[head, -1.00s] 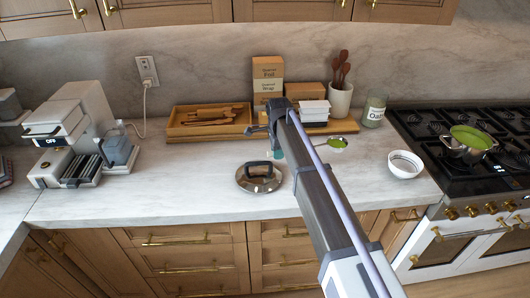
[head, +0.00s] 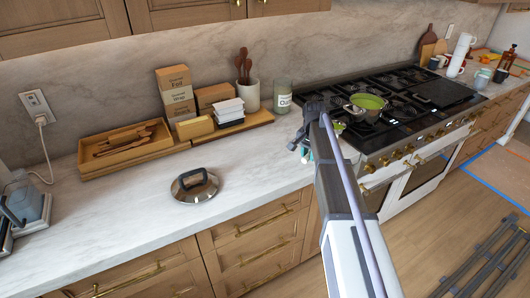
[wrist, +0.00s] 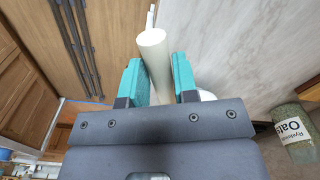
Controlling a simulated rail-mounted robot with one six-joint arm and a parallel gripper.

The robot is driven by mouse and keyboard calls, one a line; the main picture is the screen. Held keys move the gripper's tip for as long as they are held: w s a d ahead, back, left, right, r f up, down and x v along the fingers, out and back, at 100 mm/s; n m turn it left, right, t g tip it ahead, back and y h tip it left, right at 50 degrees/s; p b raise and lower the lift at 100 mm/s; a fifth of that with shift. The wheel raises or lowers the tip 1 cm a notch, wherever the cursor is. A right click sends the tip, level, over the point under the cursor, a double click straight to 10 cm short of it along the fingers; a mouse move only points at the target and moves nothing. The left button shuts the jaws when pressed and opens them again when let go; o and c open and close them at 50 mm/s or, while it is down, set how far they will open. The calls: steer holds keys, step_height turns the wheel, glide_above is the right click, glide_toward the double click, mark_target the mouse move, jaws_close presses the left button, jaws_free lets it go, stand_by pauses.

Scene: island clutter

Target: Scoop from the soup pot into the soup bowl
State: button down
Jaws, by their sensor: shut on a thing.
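The soup pot (head: 367,108), steel and filled with green soup, sits on the stove's near left burner. My gripper (wrist: 157,78) is shut on a pale, rod-like ladle handle (wrist: 152,45) in the wrist view. In the head view my gripper (head: 303,148) is over the counter's right end, left of the pot and mostly hidden by my arm. A small green patch (head: 340,126), apparently soup in the ladle's scoop, shows just beyond my arm. The soup bowl is hidden in the head view; a white edge (wrist: 207,95) beside the right finger may be its rim.
A pot lid (head: 194,186) lies on the counter. Behind it are a wooden tray (head: 90,165), boxes (head: 180,105), a utensil crock (head: 247,95) and an oats jar (head: 282,97). Cups (head: 460,60) stand beyond the stove.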

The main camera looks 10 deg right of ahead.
steer(key=s+d+n+h, duration=0.3)
steer(key=s+d+n, duration=0.2)
steer(key=d, duration=0.5)
steer(key=shift+n+g+h+b, duration=0.3)
steer(key=shift+n, duration=0.4)
steer(key=shift+s+d, duration=0.1)
steer(key=h+b, duration=0.1)
steer(key=h, duration=0.1)
steer(key=shift+r+g+h+b, duration=0.25)
steer(key=shift+g+h+b, duration=0.1)
steer(key=shift+g+h, duration=0.05)
steer(key=shift+a+f+h+b, duration=0.1)
steer(key=shift+a+h+b, duration=0.15)
steer(key=shift+h+b, duration=0.3)
